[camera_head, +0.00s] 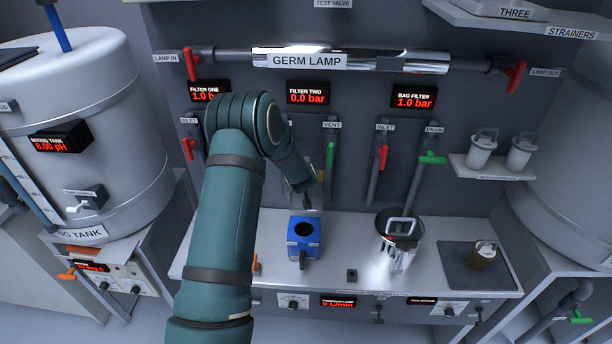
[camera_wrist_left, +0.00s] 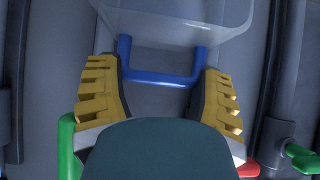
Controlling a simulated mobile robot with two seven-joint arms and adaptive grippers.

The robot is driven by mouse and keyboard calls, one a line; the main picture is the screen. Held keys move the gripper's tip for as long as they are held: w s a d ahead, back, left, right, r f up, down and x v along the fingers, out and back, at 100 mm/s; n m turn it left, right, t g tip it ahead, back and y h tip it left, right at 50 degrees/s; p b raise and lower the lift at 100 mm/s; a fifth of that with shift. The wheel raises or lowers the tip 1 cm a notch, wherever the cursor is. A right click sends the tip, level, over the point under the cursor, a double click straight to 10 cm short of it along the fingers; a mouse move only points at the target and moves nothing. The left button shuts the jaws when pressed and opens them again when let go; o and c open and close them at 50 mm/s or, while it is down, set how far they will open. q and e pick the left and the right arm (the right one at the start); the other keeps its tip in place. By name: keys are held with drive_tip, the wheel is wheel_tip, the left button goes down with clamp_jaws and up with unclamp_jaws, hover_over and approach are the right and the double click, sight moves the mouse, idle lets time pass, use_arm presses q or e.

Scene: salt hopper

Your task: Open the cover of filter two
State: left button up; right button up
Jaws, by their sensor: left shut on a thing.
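The filter two display (camera_head: 308,93) reads 0.0 bar on the back panel. In the left wrist view, a clear rounded cover (camera_wrist_left: 180,18) has a blue U-shaped handle (camera_wrist_left: 160,78). My left gripper (camera_wrist_left: 158,88) has its yellow-padded fingers on both sides of this handle and is shut on it. My right gripper is not in view.
The red inlet (camera_head: 383,156) and green drain (camera_head: 432,158) valve handles are right of my arm. A green vent handle (camera_head: 330,155) is close to my wrist. A blue box (camera_head: 303,232) and an open metal bag filter housing (camera_head: 398,262) stand on the bench below.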

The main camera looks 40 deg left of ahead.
use_arm(q)
drive_tip(key=o, duration=1.3)
drive_tip(key=shift+f, duration=0.15)
drive_tip(key=v, duration=1.2)
drive_tip(key=shift+a, duration=0.1)
